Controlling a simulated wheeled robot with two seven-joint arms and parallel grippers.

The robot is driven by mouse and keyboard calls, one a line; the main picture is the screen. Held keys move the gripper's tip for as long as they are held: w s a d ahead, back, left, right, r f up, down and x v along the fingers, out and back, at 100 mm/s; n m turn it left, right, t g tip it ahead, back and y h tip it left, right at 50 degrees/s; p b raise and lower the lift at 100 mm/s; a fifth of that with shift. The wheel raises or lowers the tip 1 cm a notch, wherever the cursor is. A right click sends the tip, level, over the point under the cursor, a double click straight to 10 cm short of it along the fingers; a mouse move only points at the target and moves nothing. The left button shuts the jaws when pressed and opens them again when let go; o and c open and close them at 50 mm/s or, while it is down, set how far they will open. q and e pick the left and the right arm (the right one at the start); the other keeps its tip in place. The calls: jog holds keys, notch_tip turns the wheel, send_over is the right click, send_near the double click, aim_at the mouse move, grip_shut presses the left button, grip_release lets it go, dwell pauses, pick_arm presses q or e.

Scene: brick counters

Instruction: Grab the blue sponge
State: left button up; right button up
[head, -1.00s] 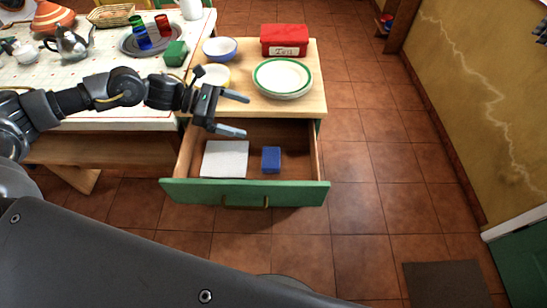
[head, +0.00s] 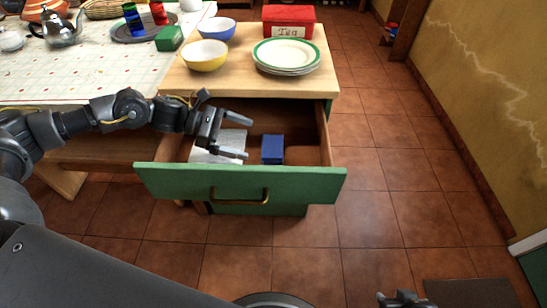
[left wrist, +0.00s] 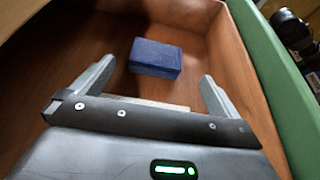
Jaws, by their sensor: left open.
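The blue sponge (head: 272,149) is a small dark blue block lying in the open drawer with the green front (head: 300,185). It also shows in the left wrist view (left wrist: 156,57), ahead of and between the two fingertips in the picture. My left gripper (head: 248,138) is open and empty, over the drawer just left of the sponge. Its fingers also show in the left wrist view (left wrist: 158,72), apart from each other. My right gripper (head: 402,299) is only partly in view at the bottom edge, so its jaws are unclear.
A white flat item (head: 206,157) lies in the drawer left of the sponge, partly hidden by my left gripper. On the wooden top above are plates (head: 286,55), a yellow bowl (head: 205,57), a blue bowl (head: 216,29) and a red tin (head: 288,20).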

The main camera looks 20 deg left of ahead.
aim_at(273, 146)
pick_arm(q)
jog(key=shift+x, duration=3.1)
jog(key=x, duration=0.4)
jog(key=shift+w+d+f, duration=0.15)
jog(key=shift+w+d, duration=0.05)
jog(key=shift+w, duration=0.15)
jog(key=c, duration=0.9)
